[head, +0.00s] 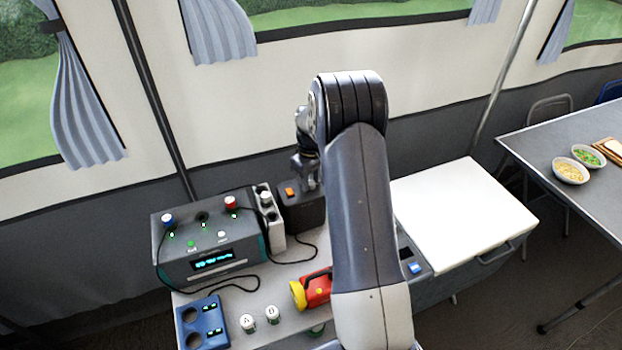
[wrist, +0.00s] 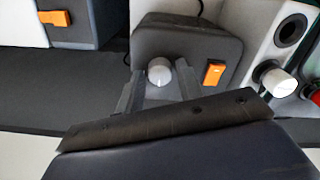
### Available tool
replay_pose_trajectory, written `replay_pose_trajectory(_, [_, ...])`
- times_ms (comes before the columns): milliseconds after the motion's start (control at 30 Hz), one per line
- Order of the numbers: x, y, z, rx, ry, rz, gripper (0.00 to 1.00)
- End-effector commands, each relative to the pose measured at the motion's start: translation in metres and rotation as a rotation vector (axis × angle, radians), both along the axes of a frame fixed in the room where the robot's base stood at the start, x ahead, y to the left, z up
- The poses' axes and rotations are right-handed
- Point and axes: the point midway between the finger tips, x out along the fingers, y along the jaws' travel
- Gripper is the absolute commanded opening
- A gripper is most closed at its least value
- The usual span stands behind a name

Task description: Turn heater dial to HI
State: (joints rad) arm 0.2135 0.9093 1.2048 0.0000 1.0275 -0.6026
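The heater appears to be the dark box (wrist: 200,38) in the wrist view, with a pale round dial (wrist: 159,71) and an orange switch (wrist: 214,73) on its face. No HI mark can be read. My gripper (wrist: 159,82) is open, one finger on each side of the dial. A gap shows on both sides, and I cannot tell whether either finger touches it. In the head view the dark box (head: 302,217) stands at the back of the counter.
A grey device (head: 205,243) with red and blue plugs stands left of the box, with a pale socket strip (head: 270,218) between. A red-yellow flashlight (head: 316,288), two shakers (head: 260,319) and a blue holder (head: 203,322) lie in front. A white lid (head: 465,210) is at right.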

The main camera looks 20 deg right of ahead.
Motion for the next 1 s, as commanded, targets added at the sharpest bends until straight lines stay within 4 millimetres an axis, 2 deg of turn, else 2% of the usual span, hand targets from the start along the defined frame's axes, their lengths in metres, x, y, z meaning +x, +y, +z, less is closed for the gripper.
replay_pose_trajectory(33, [0.0, 0.0, 0.0002, 0.0, 0.0, 0.0, 0.31])
replay_pose_trajectory(400, [0.0001, 0.0, 0.0004, 0.0, 0.0, 0.0, 0.03])
replay_pose_trajectory(733, [0.0002, 0.0, -0.0002, -0.001, -0.001, -0.058, 0.02])
replay_pose_trajectory(1000, [0.0004, -0.0001, -0.0007, -0.001, -0.001, -0.244, 0.02])
